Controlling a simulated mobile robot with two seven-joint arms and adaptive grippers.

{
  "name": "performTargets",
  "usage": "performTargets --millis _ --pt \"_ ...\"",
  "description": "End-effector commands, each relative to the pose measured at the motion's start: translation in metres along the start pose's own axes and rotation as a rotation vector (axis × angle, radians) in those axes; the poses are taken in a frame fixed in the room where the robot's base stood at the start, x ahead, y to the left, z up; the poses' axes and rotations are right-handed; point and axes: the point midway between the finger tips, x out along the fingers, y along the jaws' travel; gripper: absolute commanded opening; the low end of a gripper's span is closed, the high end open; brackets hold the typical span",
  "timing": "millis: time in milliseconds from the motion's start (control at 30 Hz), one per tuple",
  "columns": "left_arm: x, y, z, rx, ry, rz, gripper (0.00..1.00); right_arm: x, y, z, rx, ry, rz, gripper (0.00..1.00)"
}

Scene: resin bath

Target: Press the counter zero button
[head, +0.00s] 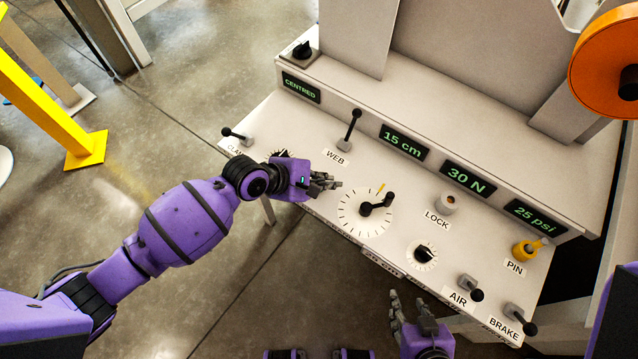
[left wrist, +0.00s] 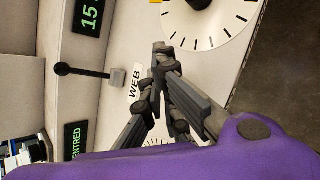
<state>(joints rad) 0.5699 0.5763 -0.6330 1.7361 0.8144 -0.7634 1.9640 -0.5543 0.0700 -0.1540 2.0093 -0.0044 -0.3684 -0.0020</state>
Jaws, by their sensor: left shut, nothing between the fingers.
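No button marked as counter zero can be made out in either view. The "15 cm" readout (head: 403,142) is lit green on the panel's upright face, and part of it shows in the left wrist view (left wrist: 90,15). Below it is a white round dial (head: 352,223) with a black crank (head: 376,204) and a yellow mark. My left gripper (head: 338,184) is shut and empty, over the panel at the dial's upper left edge. In the left wrist view its fingertips (left wrist: 160,50) are together between the WEB label and the dial. My right gripper (head: 411,297) is open and empty near the panel's front edge.
The WEB lever (head: 350,130) stands up behind my left gripper. The LOCK knob (head: 447,203), a small dial (head: 424,256), the yellow PIN (head: 527,249), and the AIR (head: 470,287) and BRAKE (head: 520,318) levers are to the right. An orange disc (head: 605,65) hangs upper right.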

Motion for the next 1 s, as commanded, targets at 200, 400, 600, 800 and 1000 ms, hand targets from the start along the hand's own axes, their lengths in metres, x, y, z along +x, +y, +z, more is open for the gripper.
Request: performTargets --millis 200,400,600,800,1000 --pt "0.0 0.0 0.0 0.0 0.0 0.0 0.0 -0.001 0.001 0.004 -0.001 -0.008 0.0 0.4" --pt "0.0 0.0 0.001 0.0 0.0 0.0 0.0 -0.003 0.002 0.009 -0.003 -0.017 0.001 0.4" --pt "0.0 0.0 0.001 0.0 0.0 0.0 0.0 -0.004 0.002 0.011 -0.003 -0.02 0.002 0.4" --pt "0.0 0.0 0.001 0.0 0.0 0.0 0.0 -0.004 0.002 0.011 -0.004 -0.021 0.002 0.4" --pt "0.0 0.0 0.001 0.0 0.0 0.0 0.0 -0.004 0.002 0.011 -0.004 -0.02 0.002 0.4"
